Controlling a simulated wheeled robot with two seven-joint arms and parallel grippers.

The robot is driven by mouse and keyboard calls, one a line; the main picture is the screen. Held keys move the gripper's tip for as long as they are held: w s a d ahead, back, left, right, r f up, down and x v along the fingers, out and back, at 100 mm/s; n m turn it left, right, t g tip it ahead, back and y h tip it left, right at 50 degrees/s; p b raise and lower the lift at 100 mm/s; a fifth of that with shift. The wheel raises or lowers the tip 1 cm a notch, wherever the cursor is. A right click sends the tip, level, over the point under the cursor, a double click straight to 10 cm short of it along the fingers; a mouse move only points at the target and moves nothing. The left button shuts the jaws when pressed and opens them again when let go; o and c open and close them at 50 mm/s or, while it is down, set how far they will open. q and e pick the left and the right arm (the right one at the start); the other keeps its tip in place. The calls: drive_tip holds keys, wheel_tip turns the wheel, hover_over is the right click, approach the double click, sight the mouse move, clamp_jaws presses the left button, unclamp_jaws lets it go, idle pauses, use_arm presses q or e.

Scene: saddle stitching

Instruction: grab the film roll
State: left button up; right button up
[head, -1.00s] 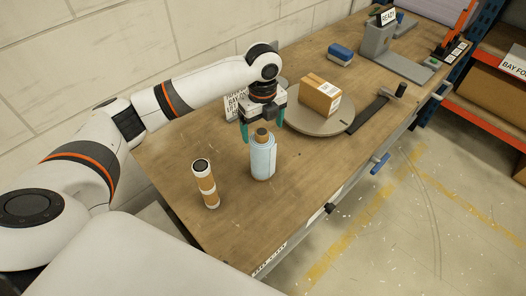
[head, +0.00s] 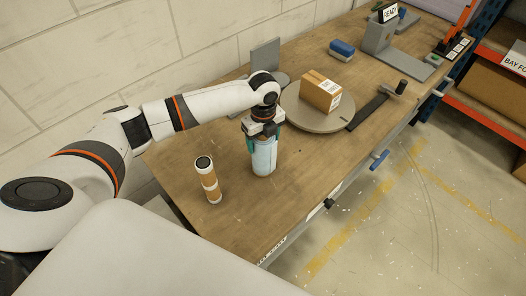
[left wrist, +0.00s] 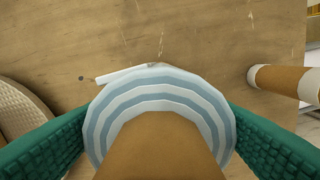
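The film roll (head: 264,158) is pale blue and white with a brown cardboard core. It stands upright on the wooden table. In the left wrist view the film roll (left wrist: 110,122) is seen from above, with its striped wound end around the core and a loose white edge. My left gripper (head: 265,138) is lowered over its top. The green fingers straddle it on both sides, very close to its surface. Whether they press on it cannot be told. My right gripper is not in view.
A brown tube with white bands (head: 208,181) stands left of the roll, also in the left wrist view (left wrist: 288,82). A round grey turntable (head: 296,115) bears a cardboard box (head: 321,92) behind the roll. A blue block (head: 342,48) lies farther back. The table's front right is clear.

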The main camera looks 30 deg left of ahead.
use_arm(q)
drive_tip(key=c, duration=1.5)
drive_tip(key=shift+w+r, duration=0.1)
clamp_jaws()
